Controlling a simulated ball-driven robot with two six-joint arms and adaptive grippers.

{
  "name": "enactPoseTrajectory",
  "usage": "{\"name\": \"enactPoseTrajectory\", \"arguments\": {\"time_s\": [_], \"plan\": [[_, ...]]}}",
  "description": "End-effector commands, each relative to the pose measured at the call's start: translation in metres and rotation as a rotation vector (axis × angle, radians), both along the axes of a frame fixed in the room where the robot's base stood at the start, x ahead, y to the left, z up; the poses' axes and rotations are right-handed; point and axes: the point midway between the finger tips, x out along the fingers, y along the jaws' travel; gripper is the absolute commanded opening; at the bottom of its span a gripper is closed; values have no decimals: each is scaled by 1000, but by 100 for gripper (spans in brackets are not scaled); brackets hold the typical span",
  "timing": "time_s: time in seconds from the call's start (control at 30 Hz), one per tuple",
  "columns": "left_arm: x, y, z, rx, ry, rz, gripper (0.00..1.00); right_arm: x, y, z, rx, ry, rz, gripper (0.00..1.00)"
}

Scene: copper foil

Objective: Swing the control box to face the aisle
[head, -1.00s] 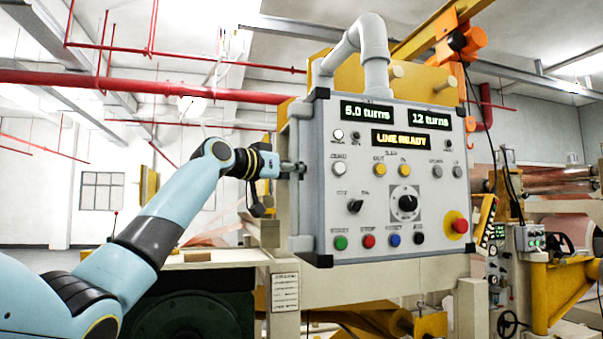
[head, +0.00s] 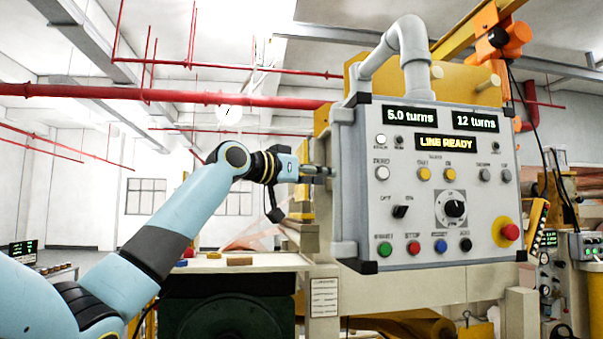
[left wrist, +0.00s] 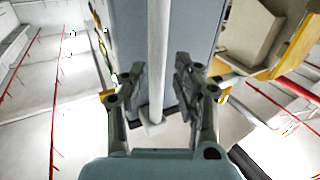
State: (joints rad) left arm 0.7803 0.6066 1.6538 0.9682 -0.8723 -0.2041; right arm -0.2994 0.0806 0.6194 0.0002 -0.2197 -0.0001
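The control box (head: 425,205) is a grey panel with dark corners, lit displays, knobs and coloured buttons. It hangs from a bent grey pipe arm (head: 402,52), its front towards me and its left side showing narrowly. A pale upright handle bar (head: 338,190) runs along that left side. My left gripper (head: 328,171) is at this bar, about mid-height. In the left wrist view the bar (left wrist: 157,60) passes between the two fingers (left wrist: 162,85). The fingers stand apart, with a small gap at the bar's right. Contact on its left cannot be told. My right gripper is out of view.
A pale bench (head: 250,263) with small coloured blocks stands below my left arm. Yellow machinery (head: 350,75) stands behind the box, and a hanging yellow pendant (head: 538,222) is at its right. A red pipe (head: 170,96) crosses overhead. The left background looks open.

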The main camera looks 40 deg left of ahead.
Motion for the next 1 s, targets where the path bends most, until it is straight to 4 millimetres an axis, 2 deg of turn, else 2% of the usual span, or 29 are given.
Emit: {"name": "enactPoseTrajectory", "arguments": {"time_s": [0.1,0.2,0.4,1.0], "plan": [[-27,11,-2,10,3,5,30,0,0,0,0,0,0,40],[-44,15,-1,8,3,3,30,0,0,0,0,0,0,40],[-62,21,-1,3,1,4,30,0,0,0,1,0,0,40],[-66,22,0,0,1,2,30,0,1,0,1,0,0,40]]}}
